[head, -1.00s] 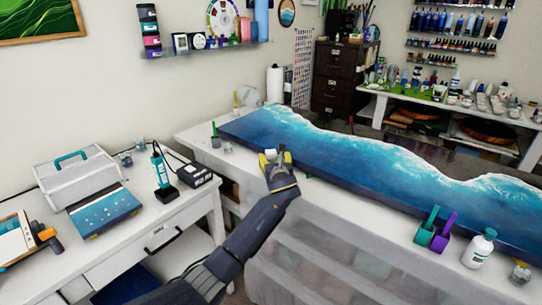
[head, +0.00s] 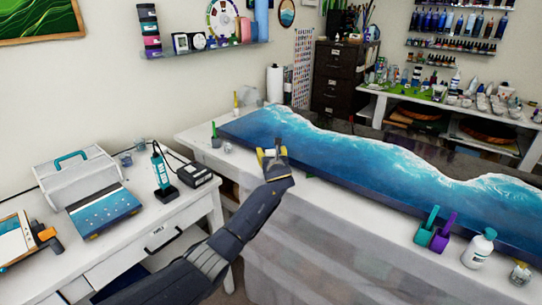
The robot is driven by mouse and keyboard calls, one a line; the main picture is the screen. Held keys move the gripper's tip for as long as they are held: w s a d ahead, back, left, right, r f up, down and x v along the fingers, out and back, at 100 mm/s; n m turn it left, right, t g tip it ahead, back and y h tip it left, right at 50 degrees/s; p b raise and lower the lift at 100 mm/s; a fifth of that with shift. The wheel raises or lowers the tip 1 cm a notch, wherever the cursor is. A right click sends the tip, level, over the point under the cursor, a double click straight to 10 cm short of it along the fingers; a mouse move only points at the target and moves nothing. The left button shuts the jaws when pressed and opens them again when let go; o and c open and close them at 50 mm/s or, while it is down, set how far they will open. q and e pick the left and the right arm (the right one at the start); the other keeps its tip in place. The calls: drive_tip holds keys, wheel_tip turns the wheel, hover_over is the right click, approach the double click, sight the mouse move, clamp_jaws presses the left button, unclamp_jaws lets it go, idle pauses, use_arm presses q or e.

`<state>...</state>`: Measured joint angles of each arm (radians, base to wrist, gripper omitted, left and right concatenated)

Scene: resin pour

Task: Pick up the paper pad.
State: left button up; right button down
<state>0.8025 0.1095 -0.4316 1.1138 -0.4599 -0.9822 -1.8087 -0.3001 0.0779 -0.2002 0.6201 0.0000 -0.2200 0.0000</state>
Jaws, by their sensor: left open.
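I cannot clearly make out a paper pad. A flat, pad-like thing with a white and blue face and an orange border (head: 14,243) lies at the left edge of the head view, partly cut off. It may be the pad, but I cannot tell. My left gripper (head: 272,154), with yellow fingertips, is open over the near edge of the long table by the blue resin panel. It is far to the right of the pad-like thing. I see nothing held in it. My right gripper is not in view.
The left desk holds a white case with a teal handle (head: 78,176), a blue wave panel (head: 104,209), a teal tool (head: 160,170) and a black box (head: 193,174). The long blue resin panel (head: 340,160) covers much of the other table. Cups (head: 425,230) and a white bottle (head: 478,248) stand in front.

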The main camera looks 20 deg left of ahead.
use_arm(q)
drive_tip(key=shift+o, duration=0.2)
drive_tip(key=c, duration=0.9)
drive_tip(key=shift+c, duration=0.3)
drive_tip(key=shift+r, duration=0.15)
wheel_tip(320, 180, up, 20)
drive_tip(key=shift+f, duration=0.2)
hover_over(271, 154)
wheel_tip(271, 154, down, 10)
drive_tip(key=shift+w+f, duration=0.15)
drive_tip(key=shift+f, duration=2.45)
